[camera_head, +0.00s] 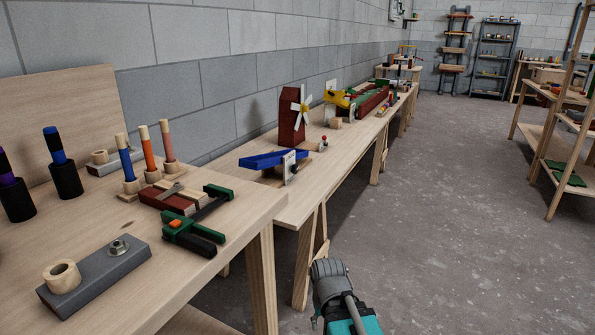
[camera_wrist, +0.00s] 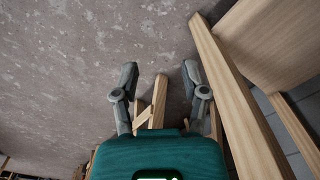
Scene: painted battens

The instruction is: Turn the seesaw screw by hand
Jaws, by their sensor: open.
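The seesaw shows in the head view as a blue tilted beam (camera_head: 273,159) on the second bench, in front of a dark red windmill. A pale upright plate (camera_head: 290,167) stands at its near side. A small dark spot on that plate may be the screw, but it is too small to tell. My gripper (camera_wrist: 158,76) is open and empty in the wrist view, its two grey fingers apart over the floor and wooden bench legs. It is low beside the benches, away from the seesaw. The seesaw is not in the wrist view.
The near bench (camera_head: 150,285) carries a grey block with a bolt, a green clamp and several upright coloured handles. The windmill (camera_head: 292,117) stands behind the seesaw. A small knobbed wooden piece (camera_head: 322,144) sits to its right. The floor (camera_head: 460,230) right of the benches is clear.

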